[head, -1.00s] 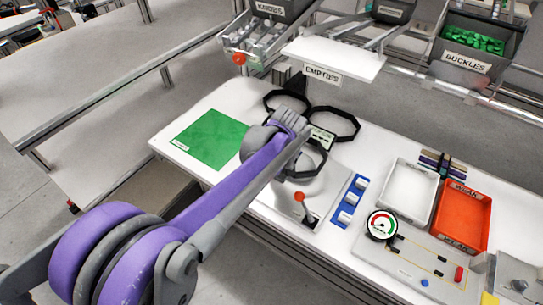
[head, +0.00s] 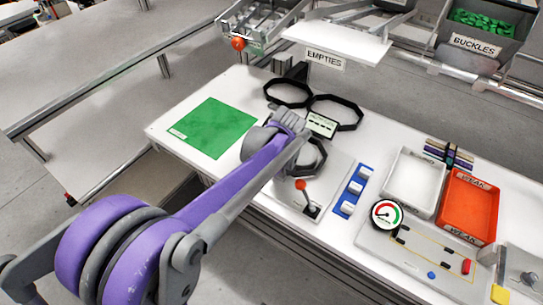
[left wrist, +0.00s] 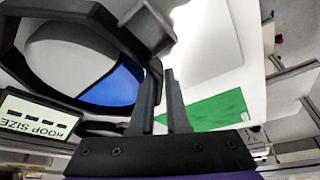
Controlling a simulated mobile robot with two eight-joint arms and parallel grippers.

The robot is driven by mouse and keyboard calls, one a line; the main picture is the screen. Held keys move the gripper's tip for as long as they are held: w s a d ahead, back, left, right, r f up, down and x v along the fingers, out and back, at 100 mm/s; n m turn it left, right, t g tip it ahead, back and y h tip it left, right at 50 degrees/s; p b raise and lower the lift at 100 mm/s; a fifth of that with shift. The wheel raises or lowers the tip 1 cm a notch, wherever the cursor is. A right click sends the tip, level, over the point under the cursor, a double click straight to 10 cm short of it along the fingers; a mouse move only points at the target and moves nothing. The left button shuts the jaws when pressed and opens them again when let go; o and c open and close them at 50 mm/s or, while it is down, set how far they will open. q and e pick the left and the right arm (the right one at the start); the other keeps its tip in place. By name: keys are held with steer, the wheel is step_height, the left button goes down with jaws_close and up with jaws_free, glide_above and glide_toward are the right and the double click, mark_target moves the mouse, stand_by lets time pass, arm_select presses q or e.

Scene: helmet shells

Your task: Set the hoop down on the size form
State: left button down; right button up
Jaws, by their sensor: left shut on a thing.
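My left gripper (head: 300,138) is over the table beside the hoop-size sign (head: 321,124). In the left wrist view its fingers (left wrist: 160,102) are shut on the rim of a black octagonal hoop (left wrist: 134,42). In the head view this hoop (head: 322,157) is partly hidden by my arm. The grey rounded size form (left wrist: 65,65) shows through the hoop in the left wrist view, with a blue area beside it. Whether the hoop touches the form I cannot tell. My right gripper is not in view.
Two more black hoops, one (head: 267,91) left of the other (head: 357,113), lie behind the sign. A red-knobbed lever (head: 301,184) stands in front. A green mat (head: 213,128) lies left; a blue switch strip (head: 348,196), white tray (head: 390,178) and orange tray (head: 468,210) lie right.

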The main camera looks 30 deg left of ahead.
arm_select(q)
steer(key=shift+f, duration=0.45)
steer(key=c, duration=0.8)
jaws_free()
steer(key=shift+c, duration=0.2)
steer(key=shift+r, duration=0.1)
